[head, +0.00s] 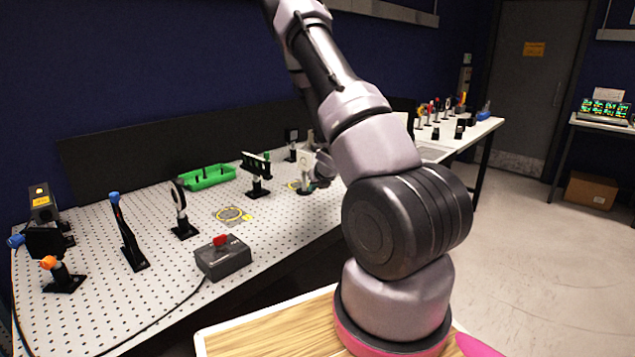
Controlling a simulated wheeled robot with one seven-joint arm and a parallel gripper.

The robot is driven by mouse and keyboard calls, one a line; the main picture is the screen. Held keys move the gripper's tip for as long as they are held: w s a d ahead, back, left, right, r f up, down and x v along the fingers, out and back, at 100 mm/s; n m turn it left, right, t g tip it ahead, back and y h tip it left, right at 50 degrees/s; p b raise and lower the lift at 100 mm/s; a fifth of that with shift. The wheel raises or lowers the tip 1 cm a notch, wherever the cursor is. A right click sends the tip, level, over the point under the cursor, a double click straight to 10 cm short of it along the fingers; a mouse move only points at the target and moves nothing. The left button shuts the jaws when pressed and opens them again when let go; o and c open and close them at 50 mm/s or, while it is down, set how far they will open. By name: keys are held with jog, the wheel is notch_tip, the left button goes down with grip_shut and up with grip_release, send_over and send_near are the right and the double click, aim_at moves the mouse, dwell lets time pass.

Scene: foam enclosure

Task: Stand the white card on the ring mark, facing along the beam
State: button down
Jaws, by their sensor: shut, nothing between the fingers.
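A white card (304,163) stands upright in a dark holder on the perforated table, right of the green-and-black mount. A yellow ring mark (233,215) lies bare on the table in front of that mount, with a small yellow tag beside it. Another yellow patch (292,186) shows at the left foot of the card's holder; I cannot tell whether the holder stands on it. My gripper (317,175) is small and partly hidden behind my arm, close to the card's right side. It is shut with nothing held; whether it touches the card is unclear.
A green tray (206,177) lies at the back. A green-and-black mount (257,175), a round black mount (181,208), a blue-topped post (125,230) and an orange-topped mount (62,273) stand on the table. A grey box with a red switch (222,257) sits at the front edge.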

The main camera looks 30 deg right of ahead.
aim_at(306, 187)
jog(key=w, duration=0.4)
jog(key=shift+w+d+f, duration=0.15)
jog(key=shift+w+f, duration=0.05)
jog(key=shift+f, duration=0.15)
jog(key=shift+w, duration=0.15)
jog(key=w, duration=0.7)
jog(key=shift+w+d, duration=0.15)
jog(key=shift+d, duration=0.15)
